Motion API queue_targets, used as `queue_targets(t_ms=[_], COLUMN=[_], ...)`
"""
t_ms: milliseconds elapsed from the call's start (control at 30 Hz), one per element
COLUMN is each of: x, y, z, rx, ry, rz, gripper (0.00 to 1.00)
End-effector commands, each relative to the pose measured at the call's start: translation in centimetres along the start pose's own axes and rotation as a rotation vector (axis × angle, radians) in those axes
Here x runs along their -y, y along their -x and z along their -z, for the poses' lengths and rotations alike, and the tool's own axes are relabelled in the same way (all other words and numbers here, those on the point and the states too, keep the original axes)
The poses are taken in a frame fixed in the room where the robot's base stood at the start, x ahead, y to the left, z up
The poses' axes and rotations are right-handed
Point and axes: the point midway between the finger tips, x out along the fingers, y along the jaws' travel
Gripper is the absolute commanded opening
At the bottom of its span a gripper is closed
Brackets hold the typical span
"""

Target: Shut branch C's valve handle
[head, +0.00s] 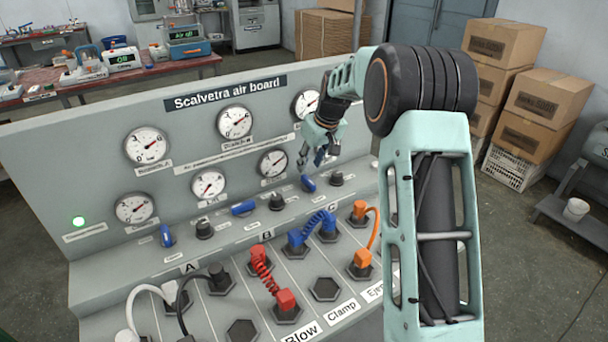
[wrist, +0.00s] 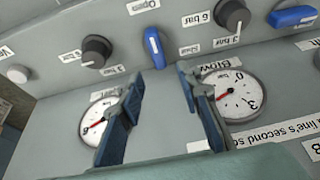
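Branch C's blue valve handle (head: 309,184) is on the board's sloping ledge, left of a black knob (head: 336,179). In the wrist view the handle (wrist: 153,47) points up-down in the picture, its upper end towards the "Open" label (wrist: 146,5); the "Shut" label (wrist: 190,48) is to its right. My gripper (wrist: 160,76) is open and empty. Its two fingers point at the handle from either side, apparently short of it, with no contact visible. In the head view my gripper (head: 322,155) hangs just above and behind the handle.
Branch B's blue handle (head: 243,208) lies sideways; branch A's (head: 166,235) points fore-aft. Black knobs (head: 203,229) stand between the handles. Gauges (head: 272,163) line the panel behind. Coloured hoses (head: 263,264) and plugs crowd the front slope. A white button (wrist: 18,73) is at the ledge's end.

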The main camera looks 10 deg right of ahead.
Motion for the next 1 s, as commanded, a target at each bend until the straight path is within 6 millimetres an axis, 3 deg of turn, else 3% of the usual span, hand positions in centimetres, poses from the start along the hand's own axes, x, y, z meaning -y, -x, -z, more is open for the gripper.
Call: queue_targets(t_ms=[100,300,733,1000], x=[0.0,0.0,0.0,0.0], y=[-2.5,-5.4,-6.5,-6.5], z=[-0.1,0.0,0.0,0.0], rx=[0.002,0.001,-0.001,0.000], ry=[-0.001,-0.001,-0.001,-0.002], rz=[0.001,0.000,-0.001,-0.001], gripper=[0.32,0.32,0.32,0.04])
